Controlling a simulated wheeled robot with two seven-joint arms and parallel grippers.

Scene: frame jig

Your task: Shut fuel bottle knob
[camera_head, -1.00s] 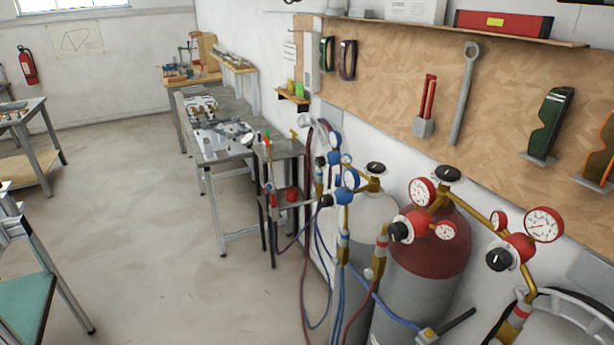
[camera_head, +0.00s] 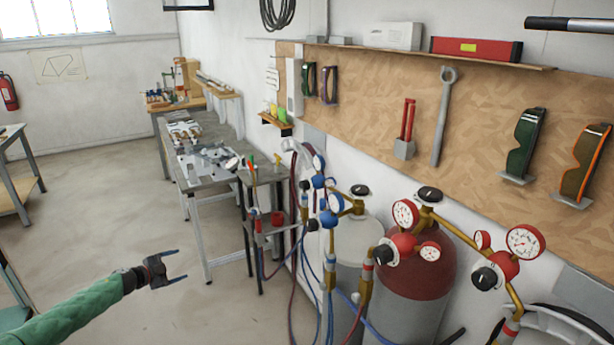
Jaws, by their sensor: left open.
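A red-topped gas bottle (camera_head: 408,275) stands by the wall at the lower right, with a black knob (camera_head: 429,195) on top and a red regulator with white gauges (camera_head: 405,213). A pale grey bottle (camera_head: 357,245) stands to its left, with a black knob (camera_head: 360,190) and blue regulator parts (camera_head: 331,203). Which one is the fuel bottle is not labelled in view. My left gripper (camera_head: 175,269) is open and empty over the floor at the lower left, well apart from the bottles. My right gripper is not in view.
Hoses hang in front of the bottles. A second red regulator (camera_head: 505,265) is at the right. A grey workbench (camera_head: 207,180) and a small stand (camera_head: 262,180) are behind. The floor (camera_head: 110,210) at left is clear.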

